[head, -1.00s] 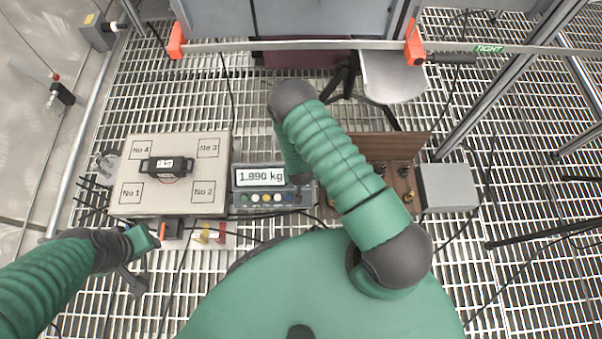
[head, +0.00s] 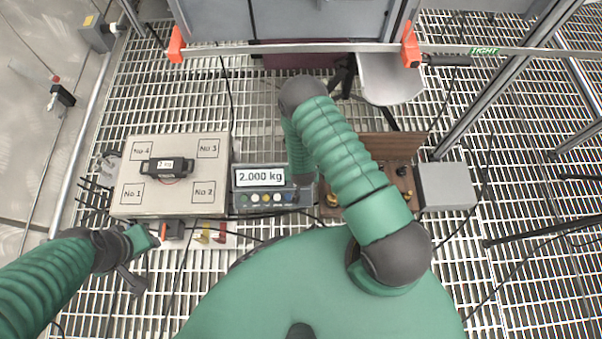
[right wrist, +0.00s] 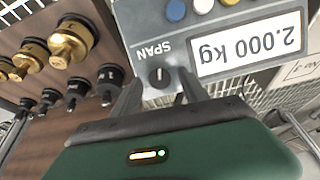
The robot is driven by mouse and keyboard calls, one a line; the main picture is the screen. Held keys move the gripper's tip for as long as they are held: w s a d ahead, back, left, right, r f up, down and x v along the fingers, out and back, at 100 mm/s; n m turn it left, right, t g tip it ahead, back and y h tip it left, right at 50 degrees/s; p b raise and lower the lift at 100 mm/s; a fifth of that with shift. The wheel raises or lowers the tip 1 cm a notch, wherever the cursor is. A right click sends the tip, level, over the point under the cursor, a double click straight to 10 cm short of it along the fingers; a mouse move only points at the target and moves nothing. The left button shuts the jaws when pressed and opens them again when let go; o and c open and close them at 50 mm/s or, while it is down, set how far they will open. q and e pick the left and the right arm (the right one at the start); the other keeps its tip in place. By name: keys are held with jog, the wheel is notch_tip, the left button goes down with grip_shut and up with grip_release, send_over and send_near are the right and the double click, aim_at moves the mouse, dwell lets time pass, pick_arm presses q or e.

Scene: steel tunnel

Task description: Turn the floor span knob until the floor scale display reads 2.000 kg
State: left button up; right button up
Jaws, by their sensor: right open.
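The floor scale display (head: 260,177) reads 2.000 kg; it also shows upside down in the right wrist view (right wrist: 248,42). The span knob (right wrist: 159,77) is a small black knob with a pale pointer line, beside the SPAN label. My right gripper (right wrist: 155,88) is open, its two dark fingers on either side of the knob; I cannot tell whether they touch it. In the head view my right arm hides the knob and that gripper.
A wooden panel with brass and black fittings (right wrist: 70,42) is close to the right gripper. A grey box (head: 447,187) stands right of it. Cables (head: 270,213) run across the grating floor. A rail (head: 300,48) crosses the far side.

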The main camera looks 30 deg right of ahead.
jog(key=p+v, duration=0.7)
jog(key=v, duration=0.9)
jog(key=shift+r, duration=0.1)
jog(key=w+a+r+n+y, duration=0.15)
jog(key=w+r, duration=0.25)
jog(key=r, duration=0.4)
jog(key=s+a+r+n+g+p, duration=0.1)
jog(key=s+r+n, duration=0.25)
jog(key=r, duration=0.85)
jog(key=s+a+r+n+p, duration=0.15)
jog(key=s+r, duration=0.25)
jog(key=r, duration=0.7)
notch_tip(320, 180, up, 27)
jog(key=p, duration=2.7)
jog(key=shift+y, duration=0.35)
